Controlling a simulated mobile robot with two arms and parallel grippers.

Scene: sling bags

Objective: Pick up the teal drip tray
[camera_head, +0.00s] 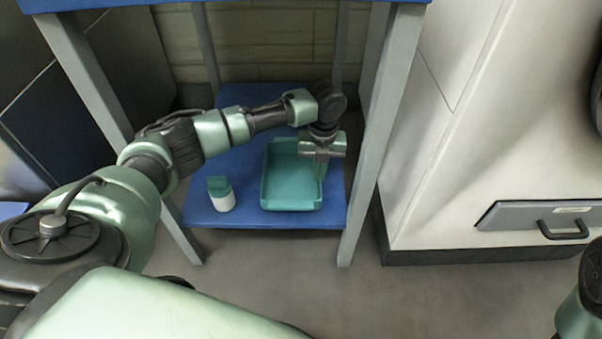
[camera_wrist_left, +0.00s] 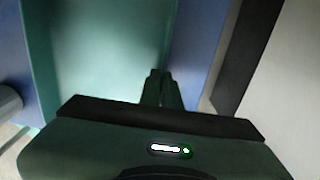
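The teal drip tray (camera_head: 290,190) is a shallow open tray on the blue lower shelf of a rack. My left gripper (camera_head: 321,178) points down over the tray's right side wall. In the left wrist view the tray (camera_wrist_left: 105,50) fills the upper left and middle, and the fingers (camera_wrist_left: 161,76) are close together at its right wall, appearing closed on it. The tray looks level and at shelf height; whether it touches the shelf is hard to tell. My right gripper is out of view.
A white container with a teal lid (camera_head: 221,194) stands on the shelf (camera_head: 245,215) left of the tray. Grey rack posts (camera_head: 380,135) rise on both sides, and a blue upper shelf (camera_head: 230,2) is above. A white cabinet with a handled drawer (camera_head: 545,217) stands at right.

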